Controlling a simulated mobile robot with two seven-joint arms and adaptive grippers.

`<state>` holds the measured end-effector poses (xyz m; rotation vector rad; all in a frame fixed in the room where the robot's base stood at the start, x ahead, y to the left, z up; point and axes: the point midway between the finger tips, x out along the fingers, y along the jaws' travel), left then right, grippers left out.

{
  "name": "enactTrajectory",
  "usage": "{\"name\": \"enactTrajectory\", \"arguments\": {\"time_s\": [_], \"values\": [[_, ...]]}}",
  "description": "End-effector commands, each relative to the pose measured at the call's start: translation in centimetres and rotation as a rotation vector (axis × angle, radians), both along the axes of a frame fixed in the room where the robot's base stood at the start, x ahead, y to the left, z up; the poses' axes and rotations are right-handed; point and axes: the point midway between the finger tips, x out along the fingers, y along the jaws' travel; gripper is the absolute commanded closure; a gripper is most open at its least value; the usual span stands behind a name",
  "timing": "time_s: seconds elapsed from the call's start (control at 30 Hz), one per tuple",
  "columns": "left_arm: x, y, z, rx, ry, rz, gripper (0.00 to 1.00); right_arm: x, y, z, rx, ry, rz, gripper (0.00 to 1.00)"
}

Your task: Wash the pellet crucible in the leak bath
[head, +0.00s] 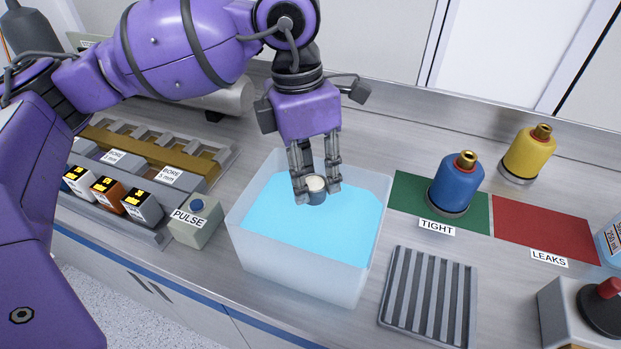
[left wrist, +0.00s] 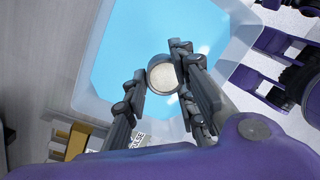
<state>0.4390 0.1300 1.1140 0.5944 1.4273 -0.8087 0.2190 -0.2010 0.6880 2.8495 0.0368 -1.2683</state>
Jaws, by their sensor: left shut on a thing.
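The leak bath (head: 300,279) is a translucent white tub of bright blue liquid (head: 275,222) in the middle of the bench. My left gripper (head: 317,188) points down over it, shut on a small round crucible (head: 316,197) with a pale top and a dark blue-grey side. The crucible is upright, inside the bath's outline, at or close to the liquid; I cannot tell whether it is dipped. In the left wrist view the crucible (left wrist: 162,74) shows a pale, grainy-looking round top between the fingers, with blue liquid behind it. My right gripper is not in view.
Right of the bath are a green TIGHT mat (head: 408,196) with a blue vessel (head: 455,183), a red LEAKS mat (head: 545,228), a yellow vessel (head: 528,153) and a ribbed grey rack (head: 428,295). Left are a PULSE box (head: 195,226) and labelled blocks (head: 108,192).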

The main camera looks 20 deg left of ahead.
Motion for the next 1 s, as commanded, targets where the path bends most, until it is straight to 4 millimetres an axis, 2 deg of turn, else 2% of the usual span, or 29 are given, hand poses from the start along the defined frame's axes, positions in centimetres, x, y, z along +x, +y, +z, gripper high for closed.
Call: {"name": "enactTrajectory", "arguments": {"time_s": [0.6, 1.0], "values": [[0.0, 0.0, 3.9, 0.0, -0.004, 0.001, 1.0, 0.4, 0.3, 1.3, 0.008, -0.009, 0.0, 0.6], [0.0, 0.0, 4.3, 0.001, -0.001, 0.0, 1.0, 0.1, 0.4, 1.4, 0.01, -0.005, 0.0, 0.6]]}}
